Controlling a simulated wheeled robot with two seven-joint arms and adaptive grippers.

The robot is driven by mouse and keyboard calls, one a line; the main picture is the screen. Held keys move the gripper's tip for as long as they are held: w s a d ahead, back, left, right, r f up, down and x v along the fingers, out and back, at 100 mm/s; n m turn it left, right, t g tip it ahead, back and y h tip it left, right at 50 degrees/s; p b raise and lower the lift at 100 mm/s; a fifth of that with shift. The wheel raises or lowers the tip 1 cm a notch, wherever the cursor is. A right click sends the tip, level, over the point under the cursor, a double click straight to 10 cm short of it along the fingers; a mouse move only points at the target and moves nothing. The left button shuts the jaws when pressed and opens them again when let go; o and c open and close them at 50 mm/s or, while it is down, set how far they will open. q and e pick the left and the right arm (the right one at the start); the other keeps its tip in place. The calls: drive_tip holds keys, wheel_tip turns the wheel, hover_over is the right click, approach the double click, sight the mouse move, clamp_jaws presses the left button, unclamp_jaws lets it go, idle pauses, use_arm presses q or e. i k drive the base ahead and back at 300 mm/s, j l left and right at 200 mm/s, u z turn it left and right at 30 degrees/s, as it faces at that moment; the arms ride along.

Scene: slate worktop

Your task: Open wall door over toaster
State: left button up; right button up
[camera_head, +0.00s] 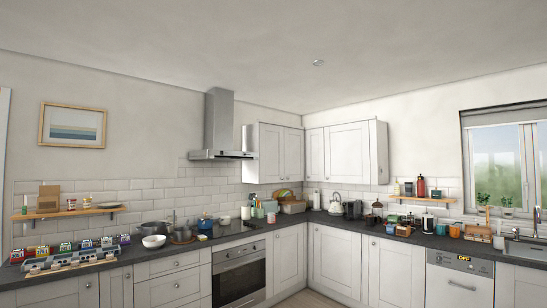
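A white wall cabinet (346,153) hangs right of the room's corner, and its front doors look shut. A dark boxy appliance (353,210) stands on the worktop below it; it may be the toaster, but it is too small to be sure. A second white wall cabinet (281,153) hangs left of the corner, beside the extractor hood, and its front doors also look shut. Neither of my grippers shows in the head view.
The dark worktop (230,231) runs along both walls and is crowded with pots, a kettle (335,202) and jars. An extractor hood (219,125) hangs over the hob. White base units and an oven (239,274) stand below. Little floor shows.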

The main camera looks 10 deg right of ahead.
sight(271, 136)
drive_tip(key=i+l+z, duration=0.25)
drive_tip(key=i, duration=0.5)
drive_tip(key=i+z, duration=0.25)
drive_tip(key=i, duration=1.6)
drive_tip(key=i+z, duration=0.1)
drive_tip(key=i, duration=0.95)
drive_tip(key=i+j, duration=0.15)
drive_tip(key=i, duration=0.95)
drive_tip(key=i+j+z, duration=0.15)
drive_tip(key=i+z, duration=0.3)
drive_tip(key=i, duration=0.15)
drive_tip(key=i+j+z, duration=0.4)
drive_tip(key=i, duration=0.2)
drive_tip(key=i+j+z, duration=0.45)
drive_tip(key=i+j, duration=0.05)
drive_tip(key=i, duration=0.05)
